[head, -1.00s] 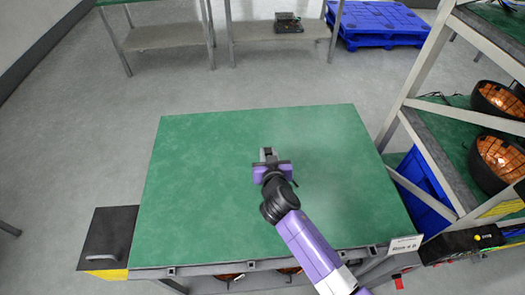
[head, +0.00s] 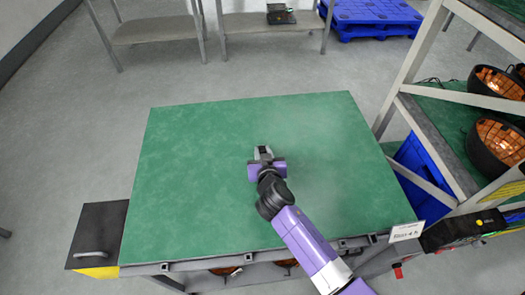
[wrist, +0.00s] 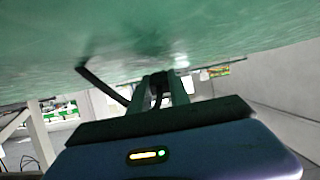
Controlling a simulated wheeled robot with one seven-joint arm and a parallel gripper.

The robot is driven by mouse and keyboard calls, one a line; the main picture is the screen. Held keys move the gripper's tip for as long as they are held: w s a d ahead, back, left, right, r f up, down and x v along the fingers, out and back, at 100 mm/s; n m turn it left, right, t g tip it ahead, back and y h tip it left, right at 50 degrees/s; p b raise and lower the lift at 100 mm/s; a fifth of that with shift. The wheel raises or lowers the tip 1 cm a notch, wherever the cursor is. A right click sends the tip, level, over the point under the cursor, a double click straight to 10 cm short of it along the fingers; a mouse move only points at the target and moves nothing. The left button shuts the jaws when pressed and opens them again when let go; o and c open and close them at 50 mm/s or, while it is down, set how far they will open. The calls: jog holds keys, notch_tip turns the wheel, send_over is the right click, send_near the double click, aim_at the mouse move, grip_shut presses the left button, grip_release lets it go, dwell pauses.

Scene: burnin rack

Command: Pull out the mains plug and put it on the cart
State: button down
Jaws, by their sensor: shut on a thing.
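My gripper (head: 263,153) is over the middle of a wide green top (head: 210,200); whether this is the cart or a fixed bench I cannot tell. In the wrist view my gripper (wrist: 157,92) is shut on a small dark piece, the mains plug (wrist: 158,80), which sits between the fingertips. A black cable (wrist: 100,84) runs from beside the fingers to the green surface. The plug is close to the surface; whether it touches is not clear. In the head view the plug is a small dark spot between the fingertips (head: 263,149).
A dark box with a handle (head: 97,235) is at the left front. The green top is otherwise clear. A blue pallet (head: 370,18) lies behind on open floor.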

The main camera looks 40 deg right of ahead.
jog(key=shift+f, duration=0.1)
jog(key=c, duration=1.1)
grip_release()
jog(key=shift+c, duration=0.2)
jog(key=shift+b+v, duration=0.55)
jog(key=shift+v, duration=3.35)
